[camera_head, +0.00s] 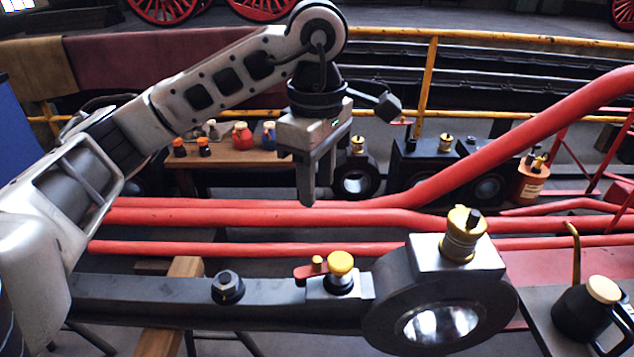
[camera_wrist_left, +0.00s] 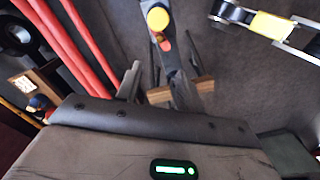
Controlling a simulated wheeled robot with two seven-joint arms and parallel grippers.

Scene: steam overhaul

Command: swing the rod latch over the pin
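The dark rod (camera_head: 160,295) lies lengthwise in the foreground, with a large ringed end (camera_head: 440,322) at the right. On top of it is a small red latch lever (camera_head: 308,272) with a yellow knob. Its right end meets the base of a pin with a yellow cap (camera_head: 341,262); I cannot tell how it engages. In the left wrist view the yellow cap (camera_wrist_left: 158,18) and the red lever (camera_wrist_left: 166,43) show beyond the fingers. My left gripper (camera_head: 315,183) points down above and behind the latch, touching nothing. Its fingers (camera_wrist_left: 158,85) are apart and empty. My right gripper is not in view.
A large dark nut (camera_head: 227,287) stands on the rod left of the latch, and a brass oil cup (camera_head: 461,235) on its ringed end. Red bars (camera_head: 250,217) run behind. A wooden support (camera_head: 170,310) is below. A black oil can (camera_head: 585,312) stands at the right.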

